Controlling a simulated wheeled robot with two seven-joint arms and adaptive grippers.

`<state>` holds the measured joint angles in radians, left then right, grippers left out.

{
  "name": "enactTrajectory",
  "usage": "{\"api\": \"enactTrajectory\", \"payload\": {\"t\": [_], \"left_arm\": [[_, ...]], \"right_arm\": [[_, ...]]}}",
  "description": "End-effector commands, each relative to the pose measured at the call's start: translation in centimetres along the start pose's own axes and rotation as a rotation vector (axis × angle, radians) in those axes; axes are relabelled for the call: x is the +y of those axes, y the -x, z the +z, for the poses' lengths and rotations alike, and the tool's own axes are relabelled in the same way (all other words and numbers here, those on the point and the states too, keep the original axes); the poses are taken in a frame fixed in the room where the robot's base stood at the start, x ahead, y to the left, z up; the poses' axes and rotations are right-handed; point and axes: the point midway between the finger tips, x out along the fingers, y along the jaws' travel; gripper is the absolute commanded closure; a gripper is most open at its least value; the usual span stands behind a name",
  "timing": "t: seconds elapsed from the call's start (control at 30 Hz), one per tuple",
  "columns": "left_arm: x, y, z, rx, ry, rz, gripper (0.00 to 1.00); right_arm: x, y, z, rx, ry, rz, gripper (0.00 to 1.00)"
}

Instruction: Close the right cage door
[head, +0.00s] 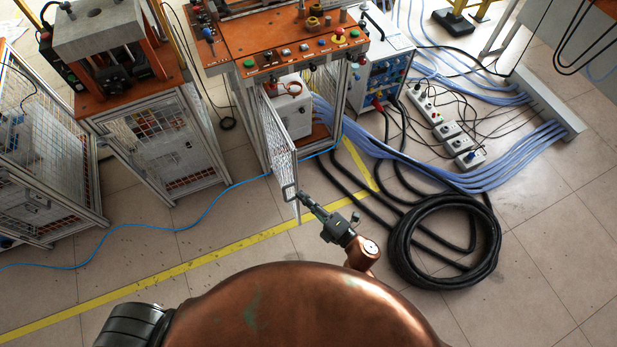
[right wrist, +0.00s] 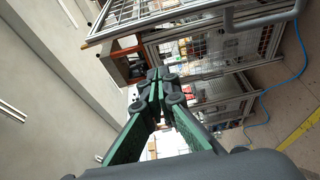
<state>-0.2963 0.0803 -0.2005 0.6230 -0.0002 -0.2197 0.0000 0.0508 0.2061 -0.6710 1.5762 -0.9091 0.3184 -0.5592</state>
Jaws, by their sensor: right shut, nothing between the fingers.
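The right cage door (head: 283,143) is a narrow mesh panel in a pale metal frame. It stands open, swung out toward me from the front of the orange-topped induction heater station (head: 275,60). In the right wrist view the green-sided fingers (right wrist: 158,82) are together and empty. A grey bar handle (right wrist: 262,18) shows at the upper right there. My left gripper is not in view.
A white unit (head: 288,110) shows in the open bay. A coiled black hose (head: 443,240) and blue cables (head: 500,165) lie on the floor to the right. Another caged station (head: 165,150) stands left. Tiled floor with a yellow line (head: 215,255) is open in front.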

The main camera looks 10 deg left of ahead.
Motion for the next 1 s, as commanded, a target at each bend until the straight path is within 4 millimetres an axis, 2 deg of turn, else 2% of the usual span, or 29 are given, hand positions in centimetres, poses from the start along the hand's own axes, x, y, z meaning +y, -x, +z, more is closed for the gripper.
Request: {"api": "enactTrajectory", "payload": {"t": [0.17, 0.6, 0.8, 1.0], "left_arm": [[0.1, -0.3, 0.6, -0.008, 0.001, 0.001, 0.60], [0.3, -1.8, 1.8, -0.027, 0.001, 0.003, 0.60], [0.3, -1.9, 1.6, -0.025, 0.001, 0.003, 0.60], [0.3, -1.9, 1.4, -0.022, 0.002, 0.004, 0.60]], "right_arm": [[0.3, -1.8, -0.1, 0.004, 0.009, 0.006, 1.00], [0.1, -10.2, 0.1, 0.001, 0.005, 0.003, 1.00], [0.2, -8.9, 2.8, 0.002, 0.006, 0.002, 1.00], [0.2, -8.6, 3.7, 0.002, 0.005, 0.003, 1.00]]}}
